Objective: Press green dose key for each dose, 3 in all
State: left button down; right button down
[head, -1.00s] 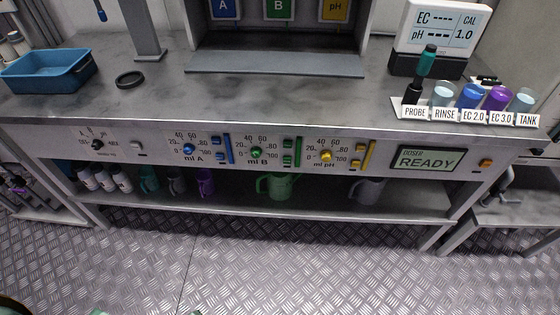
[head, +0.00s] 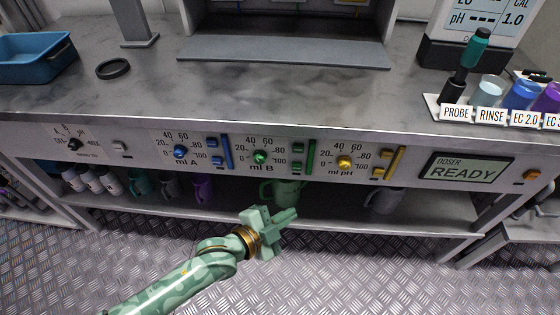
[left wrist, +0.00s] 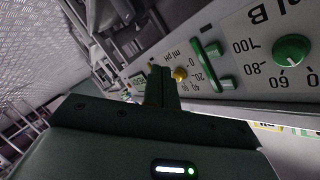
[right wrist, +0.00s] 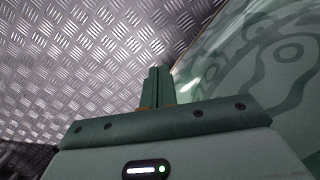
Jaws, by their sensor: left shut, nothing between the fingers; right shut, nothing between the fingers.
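The dose panel runs along the bench front. Its ml B section has a green knob (head: 260,157), two small green keys, upper (head: 298,148) and lower (head: 297,166), and a green upright bar (head: 311,156). The doser display (head: 465,171) reads READY. My left gripper (head: 288,216) is shut and empty, below and in front of the ml B section, apart from the keys. In the left wrist view its fingers (left wrist: 162,86) are near the panel, with the green knob (left wrist: 292,50) to the right. My right gripper (right wrist: 158,85) is shut and empty over the floor, outside the head view.
Blue keys (head: 214,152) and yellow keys (head: 382,163) flank the green ones. An orange button (head: 531,175) sits right of the display. The patterned floor in front is clear.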

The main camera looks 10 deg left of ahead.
aim_at(297, 167)
pick_arm(q)
jog(key=shift+s+d+r+m+h, duration=0.1)
jog(key=shift+d+r+m+h, duration=0.05)
jog(key=shift+r+m, duration=0.5)
jog(key=shift+d+r+m+h, duration=0.15)
jog(key=shift+r+m, duration=0.4)
jog(key=shift+r, duration=0.05)
pick_arm(e)
jog(key=shift+w+r, duration=0.1)
jog(key=shift+w, duration=0.05)
